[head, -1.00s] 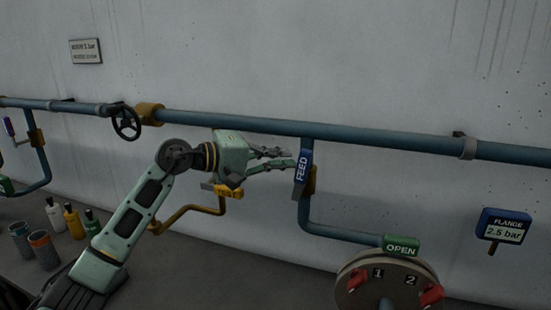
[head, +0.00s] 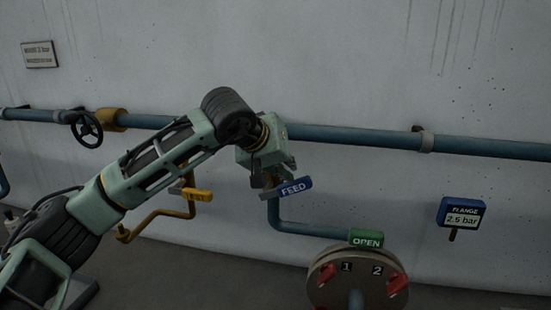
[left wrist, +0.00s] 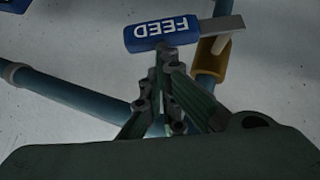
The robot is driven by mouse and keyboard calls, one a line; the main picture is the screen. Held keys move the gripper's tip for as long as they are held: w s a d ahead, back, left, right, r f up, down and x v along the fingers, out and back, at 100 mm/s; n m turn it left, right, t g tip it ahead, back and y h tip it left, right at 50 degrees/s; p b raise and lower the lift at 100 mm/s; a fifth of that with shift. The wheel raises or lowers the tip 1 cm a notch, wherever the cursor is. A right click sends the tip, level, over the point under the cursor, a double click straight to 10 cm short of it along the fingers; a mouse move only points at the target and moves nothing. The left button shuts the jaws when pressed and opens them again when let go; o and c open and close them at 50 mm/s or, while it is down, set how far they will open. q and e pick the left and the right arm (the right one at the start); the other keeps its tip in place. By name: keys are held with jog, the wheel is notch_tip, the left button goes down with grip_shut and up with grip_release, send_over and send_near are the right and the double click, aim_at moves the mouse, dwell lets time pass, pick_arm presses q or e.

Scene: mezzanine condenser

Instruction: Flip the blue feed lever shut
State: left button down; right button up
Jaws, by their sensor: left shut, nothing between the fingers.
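The blue feed lever (head: 294,187), lettered FEED, lies nearly level across the vertical blue pipe, its right end tilted slightly up. It also shows in the left wrist view (left wrist: 163,34), with a brass-coloured valve body (left wrist: 211,58) behind its bare metal end. My left gripper (left wrist: 164,54) is shut and empty. Its fingertips are at the lower edge of the lever's blue grip; I cannot tell whether they touch it. In the head view the gripper's palm is over the pipe just above the lever, and the fingers are mostly hidden. My right gripper is not in view.
A yellow lever (head: 197,194) on a yellow pipe is left of the feed lever. Below right are a green OPEN sign (head: 367,239) and a round flange (head: 330,283) with red handles. A blue flange gauge sign (head: 462,213) stands farther right.

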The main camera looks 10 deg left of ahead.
aim_at(303, 179)
pick_arm(q)
jog(key=shift+d+f+m+y, duration=0.4)
jog(key=shift+d+f+y, duration=0.25)
jog(key=shift+d, duration=0.2)
jog(key=shift+d+f+m+y+b, duration=0.4)
jog(key=shift+d+f+y+b, duration=0.25)
jog(key=shift+y, duration=0.2)
jog(key=shift+d+f+b, duration=0.2)
jog(key=shift+f+b, duration=0.1)
jog(key=shift+f, duration=0.2)
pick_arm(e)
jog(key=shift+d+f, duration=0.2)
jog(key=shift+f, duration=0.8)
pick_arm(q)
jog(key=shift+s+d, duration=0.1)
notch_tip(303, 179, up, 5)
jog(key=shift+s+d+r+p, duration=0.1)
jog(key=shift+s+p, duration=0.05)
jog(key=shift+p, duration=1.05)
jog(key=b+v, duration=0.4)
jog(key=v, duration=0.4)
jog(key=shift+s+r, duration=0.2)
jog(key=shift+s, duration=0.25)
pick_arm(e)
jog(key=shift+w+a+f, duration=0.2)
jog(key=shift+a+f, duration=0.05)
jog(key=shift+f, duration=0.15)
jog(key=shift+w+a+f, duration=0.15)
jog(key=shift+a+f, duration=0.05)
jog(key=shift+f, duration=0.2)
